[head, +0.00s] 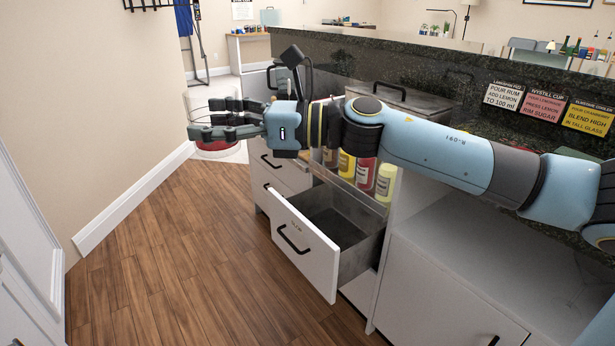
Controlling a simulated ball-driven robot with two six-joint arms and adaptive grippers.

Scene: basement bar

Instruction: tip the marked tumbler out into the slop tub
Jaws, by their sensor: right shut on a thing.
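My right gripper (225,120) reaches in from the right and is shut on a clear tumbler (214,147) with red at its lower part. The dark fingers hide part of the glass, and I cannot make out a mark on it. The tumbler is held upright in the air, over the floor to the left of the cabinets. An open drawer (341,267) with a white front and a grey metal tub inside stands below and to the right of the gripper. The small label on its front is hard to read. My left gripper is not in view.
Several bottles, one of them red (364,174), stand in a rack above the open drawer. A dark stone counter (420,55) runs behind, with recipe cards such as a yellow one (587,118). The wooden floor (175,260) at the left is clear.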

